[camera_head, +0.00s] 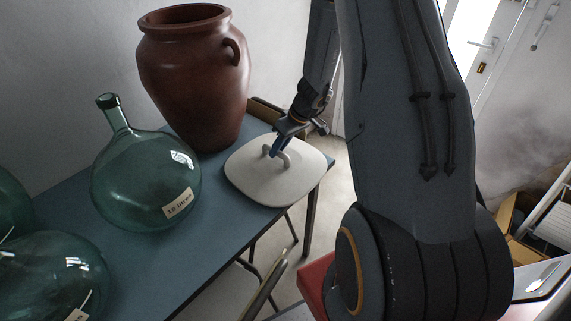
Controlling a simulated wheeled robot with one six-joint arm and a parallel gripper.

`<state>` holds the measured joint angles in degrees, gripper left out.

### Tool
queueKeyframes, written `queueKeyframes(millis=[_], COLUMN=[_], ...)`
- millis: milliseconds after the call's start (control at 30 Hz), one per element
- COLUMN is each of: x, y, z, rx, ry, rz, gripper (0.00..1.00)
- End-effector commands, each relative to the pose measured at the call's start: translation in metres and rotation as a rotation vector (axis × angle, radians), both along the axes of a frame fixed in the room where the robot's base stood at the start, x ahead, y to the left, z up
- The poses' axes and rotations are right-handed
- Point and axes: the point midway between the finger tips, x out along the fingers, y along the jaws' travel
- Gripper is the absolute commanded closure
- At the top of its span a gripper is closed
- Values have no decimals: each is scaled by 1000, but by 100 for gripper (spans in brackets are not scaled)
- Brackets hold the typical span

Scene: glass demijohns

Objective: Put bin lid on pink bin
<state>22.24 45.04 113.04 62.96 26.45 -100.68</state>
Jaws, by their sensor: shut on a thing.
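The bin lid (258,181) is a cream, rounded-square plate with a raised loop handle in its middle. It is at or just above the right end of the blue table; I cannot tell whether it touches the table. My gripper (279,147) reaches down from the upper right and is shut on the lid's handle. The fingertips partly hide the handle. No pink bin can be made out in this view.
A blue table (185,262) bears a large brown clay jar (193,85) behind the lid and green glass demijohns (146,181) to the left. A chair stands below the front edge. My arm blocks much of the right side.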

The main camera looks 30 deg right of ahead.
Motion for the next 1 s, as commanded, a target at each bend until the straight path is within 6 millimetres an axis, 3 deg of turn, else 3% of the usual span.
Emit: queueKeyframes(millis=[767, 1000], x=[0, 0], y=[0, 0], z=[20, 34], rx=[0, 0], ry=[-1, -1], rz=[1, 1], gripper=[100, 100])
